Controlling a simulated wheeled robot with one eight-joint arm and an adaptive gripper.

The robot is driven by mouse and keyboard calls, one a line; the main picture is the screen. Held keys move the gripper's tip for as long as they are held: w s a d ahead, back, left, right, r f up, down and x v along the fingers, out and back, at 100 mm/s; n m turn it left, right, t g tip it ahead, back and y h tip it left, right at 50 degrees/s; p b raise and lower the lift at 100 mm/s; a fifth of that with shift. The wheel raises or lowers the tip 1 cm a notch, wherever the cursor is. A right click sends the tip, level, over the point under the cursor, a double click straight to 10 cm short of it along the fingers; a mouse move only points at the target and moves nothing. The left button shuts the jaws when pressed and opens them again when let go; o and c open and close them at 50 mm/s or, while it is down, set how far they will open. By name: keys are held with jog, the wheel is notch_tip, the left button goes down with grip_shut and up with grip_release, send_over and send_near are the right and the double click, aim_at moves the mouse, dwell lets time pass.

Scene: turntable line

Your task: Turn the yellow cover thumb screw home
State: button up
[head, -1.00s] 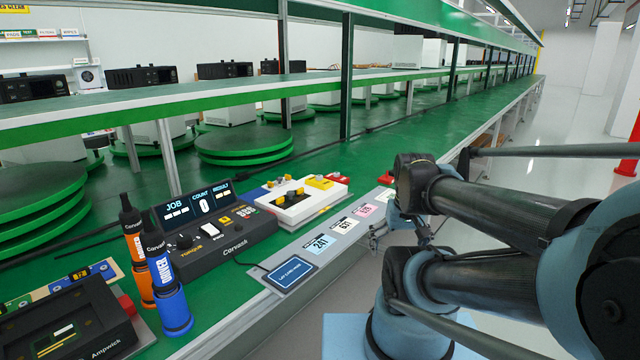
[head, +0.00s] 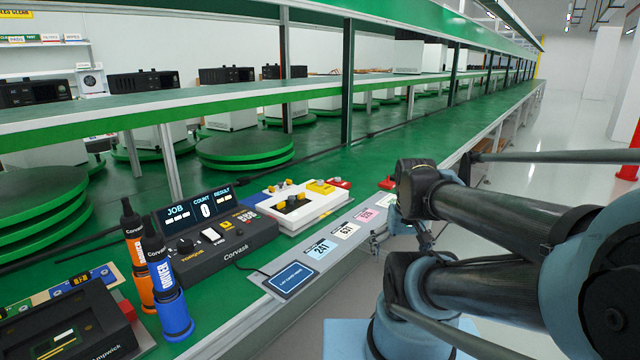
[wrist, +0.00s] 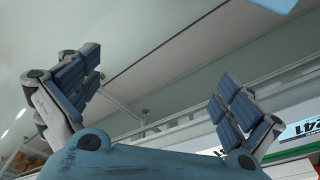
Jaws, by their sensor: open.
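A white fixture (head: 312,211) with a black part and small yellow knobs on top lies on the green bench, behind the label strip. The yellow knobs (head: 288,183) are too small for me to tell which is the cover thumb screw or how far it is turned. My gripper shows in the wrist view (wrist: 160,95) with its blue-padded fingers wide apart and nothing between them. In the head view my arm is at the right, and its end hangs by the bench's front edge, right of the fixture and apart from it. The wrist view does not show the fixture.
A black torque console (head: 222,240) stands left of the fixture. An orange driver (head: 137,250) and a blue driver (head: 172,300) stand beside it. A tablet (head: 291,280) and number cards (head: 321,248) lie along the front rail. A shelf (head: 230,91) runs above the bench.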

jog(key=shift+s+r, duration=0.25)
jog(key=shift+r, duration=0.05)
jog(key=c, duration=0.4)
jog(key=r, duration=0.1)
jog(key=w+r, duration=0.1)
jog(key=r, duration=0.1)
jog(key=shift+w+a+n, duration=0.2)
jog(key=shift+a+n, duration=0.05)
jog(key=shift+n, duration=0.05)
jog(key=c, duration=0.9)
jog(key=shift+o, duration=0.2)
notch_tip(320, 180, up, 23)
jog(key=n+g, duration=0.2)
jog(key=n, duration=0.5)
send_over(320, 181)
notch_tip(320, 181, down, 17)
jog(key=shift+w+f, duration=0.1)
jog(key=shift+c, duration=0.6)
